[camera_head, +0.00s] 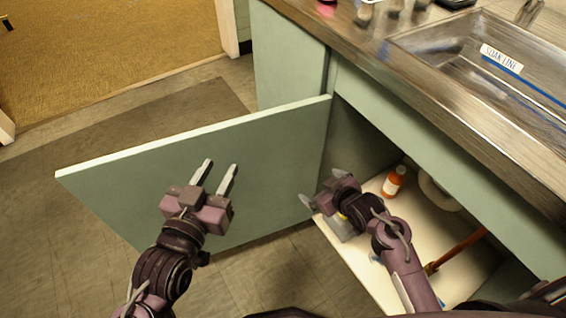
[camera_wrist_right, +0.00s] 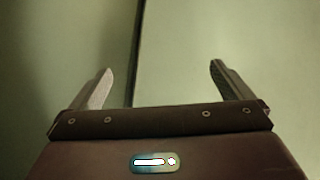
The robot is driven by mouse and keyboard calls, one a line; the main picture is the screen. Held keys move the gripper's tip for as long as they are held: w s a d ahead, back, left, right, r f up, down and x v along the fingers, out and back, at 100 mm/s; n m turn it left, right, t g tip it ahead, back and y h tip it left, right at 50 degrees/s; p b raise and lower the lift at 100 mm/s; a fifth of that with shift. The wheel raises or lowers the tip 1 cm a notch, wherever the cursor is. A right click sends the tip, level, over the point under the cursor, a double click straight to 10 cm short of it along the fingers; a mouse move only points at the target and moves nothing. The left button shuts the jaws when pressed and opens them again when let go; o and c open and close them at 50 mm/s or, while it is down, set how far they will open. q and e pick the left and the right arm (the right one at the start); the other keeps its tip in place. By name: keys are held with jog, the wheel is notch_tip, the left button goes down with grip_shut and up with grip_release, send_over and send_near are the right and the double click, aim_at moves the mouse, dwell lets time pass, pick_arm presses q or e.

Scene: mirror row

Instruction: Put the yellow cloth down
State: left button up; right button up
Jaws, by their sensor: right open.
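I cannot make out a yellow cloth for sure. A small yellow patch (camera_head: 343,216) shows just below my right gripper in the head view, mostly hidden by it, and I cannot tell what it belongs to. My right gripper (camera_head: 320,188) is at the mouth of the open cabinet, beside the inner end of the door. In the right wrist view its jaws (camera_wrist_right: 162,68) are apart with nothing between them. My left gripper (camera_head: 221,167) is in front of the door panel, its two fingers apart and empty.
The pale green cabinet door (camera_head: 130,170) stands open. On the light cabinet floor (camera_head: 362,272) are an orange bottle (camera_head: 394,182), a white round thing (camera_head: 438,192), a wooden handle (camera_head: 460,250) and a greyish thing (camera_head: 342,233). A metal counter with a sink (camera_head: 500,75) overhangs the cabinet.

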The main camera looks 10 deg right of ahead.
jog(key=s+a+r+t+y, duration=0.1)
jog(key=s+a+r, duration=0.1)
jog(key=a+r, duration=0.2)
jog(key=s+a+r+m+t+y, duration=0.1)
jog(key=s+a+r+t, duration=0.1)
jog(key=r, duration=0.9)
jog(key=s+a+r+t+y, duration=0.2)
jog(key=s+a+r, duration=0.2)
jog(key=a+r, duration=0.2)
notch_tip(320, 180, up, 2)
jog(key=shift+a+m, duration=0.3)
jog(key=shift+a, duration=0.1)
